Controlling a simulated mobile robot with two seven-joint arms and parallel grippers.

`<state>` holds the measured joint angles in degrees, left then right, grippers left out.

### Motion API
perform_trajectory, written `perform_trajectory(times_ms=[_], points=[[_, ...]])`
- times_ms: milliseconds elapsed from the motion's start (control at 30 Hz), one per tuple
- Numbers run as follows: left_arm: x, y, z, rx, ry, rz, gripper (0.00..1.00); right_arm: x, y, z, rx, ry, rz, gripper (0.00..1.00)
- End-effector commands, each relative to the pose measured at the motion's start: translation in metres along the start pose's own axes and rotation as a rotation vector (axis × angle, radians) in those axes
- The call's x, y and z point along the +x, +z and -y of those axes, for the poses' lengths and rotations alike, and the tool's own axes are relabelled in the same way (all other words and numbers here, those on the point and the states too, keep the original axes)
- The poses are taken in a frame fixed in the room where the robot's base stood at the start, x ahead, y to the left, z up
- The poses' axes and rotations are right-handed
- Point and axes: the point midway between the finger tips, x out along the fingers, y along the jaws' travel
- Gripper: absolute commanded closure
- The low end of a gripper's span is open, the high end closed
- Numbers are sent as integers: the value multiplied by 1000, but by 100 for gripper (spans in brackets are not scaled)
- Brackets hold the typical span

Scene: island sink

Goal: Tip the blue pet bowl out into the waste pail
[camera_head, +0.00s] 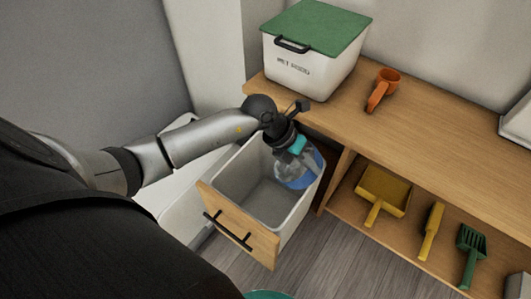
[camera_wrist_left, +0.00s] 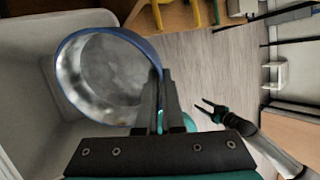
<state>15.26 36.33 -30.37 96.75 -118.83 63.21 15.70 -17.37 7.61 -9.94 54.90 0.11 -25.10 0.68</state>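The blue pet bowl (camera_head: 298,176) is tipped on its side inside the upper part of the waste pail (camera_head: 238,171), by the pail's right wall. The pail is a pale bin behind a wooden front with a black handle. My left gripper (camera_head: 301,152) is shut on the bowl's rim. In the left wrist view the bowl (camera_wrist_left: 108,78) shows its blue rim and a grey, metallic inside with no clear contents. The pail's wall (camera_wrist_left: 28,100) is beside it. My right gripper (camera_wrist_left: 208,108) shows with its fingers apart, away from the pail.
A white bin with a green lid (camera_head: 314,47) and an orange scoop (camera_head: 382,90) stand on the wooden counter. A yellow dustpan (camera_head: 383,191), a yellow brush (camera_head: 432,232) and a green slotted scoop (camera_head: 470,250) lie on the lower shelf. A teal edge (camera_head: 268,294) shows at the bottom.

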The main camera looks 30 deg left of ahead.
Motion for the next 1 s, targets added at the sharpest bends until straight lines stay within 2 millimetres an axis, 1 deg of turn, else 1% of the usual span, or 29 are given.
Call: perform_trajectory(times_ms=[200, 367, 500, 600, 733, 1000], points=[[6, 2, 4, 5, 49, -27, 100, 1, 18, -8, -2, 9, 5, 50], [18, 4, 9, 6, 105, -61, 100, 0, 31, -14, -3, 16, 8, 50], [34, 8, 16, 14, 182, -103, 100, -1, 41, -19, -4, 22, 8, 50], [47, 9, 18, 17, 242, -137, 100, 1, 40, -18, -4, 21, 5, 50], [62, 10, 21, 21, 316, -178, 100, 3, 32, -14, -3, 16, 3, 50], [79, 9, 23, 23, 401, -230, 100, 3, 10, -4, -1, 5, -1, 50]])
